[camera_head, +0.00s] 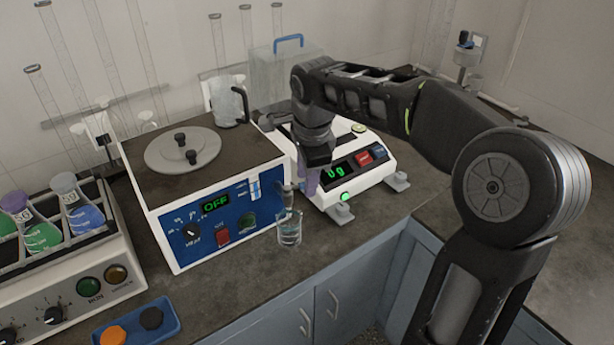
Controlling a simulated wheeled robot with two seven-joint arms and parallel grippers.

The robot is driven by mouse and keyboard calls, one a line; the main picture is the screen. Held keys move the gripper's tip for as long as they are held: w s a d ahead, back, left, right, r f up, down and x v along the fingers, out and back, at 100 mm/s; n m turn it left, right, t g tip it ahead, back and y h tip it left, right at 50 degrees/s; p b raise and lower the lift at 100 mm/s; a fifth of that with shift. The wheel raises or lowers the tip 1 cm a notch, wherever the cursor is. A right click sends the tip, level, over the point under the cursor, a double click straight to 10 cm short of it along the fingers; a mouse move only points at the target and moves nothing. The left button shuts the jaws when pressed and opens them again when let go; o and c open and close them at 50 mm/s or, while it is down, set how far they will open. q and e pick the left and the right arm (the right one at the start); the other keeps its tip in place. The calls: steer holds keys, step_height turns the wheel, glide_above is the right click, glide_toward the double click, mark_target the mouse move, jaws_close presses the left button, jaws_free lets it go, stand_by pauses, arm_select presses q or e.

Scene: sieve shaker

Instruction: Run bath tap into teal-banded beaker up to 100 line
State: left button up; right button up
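The water bath (205,215) is a white box with a blue front panel, a dark top and a green display reading OFF. Its grey tap (286,190) sticks out at the right of the panel. A small clear glass beaker (289,230) stands on the bench below the tap, with a faint bluish tint low down; its band, marks and level are too small to read. My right gripper (312,182) points down just right of the tap, in front of the balance. A pale purple piece shows at its tips; its finger gap is unclear. My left gripper is out of view.
A white balance (375,172) with a green display stands behind my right gripper. A clear jug (228,104) and a round lid (183,150) sit on the bath. A flask shaker (75,270) and blue tray (137,325) are at left. The front bench edge runs close to the beaker.

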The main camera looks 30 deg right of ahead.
step_height(320, 180, up, 8)
steer(key=s, duration=0.1)
steer(key=shift+s+a+f, duration=0.2)
steer(key=shift+s, duration=0.05)
stand_by(6.1)
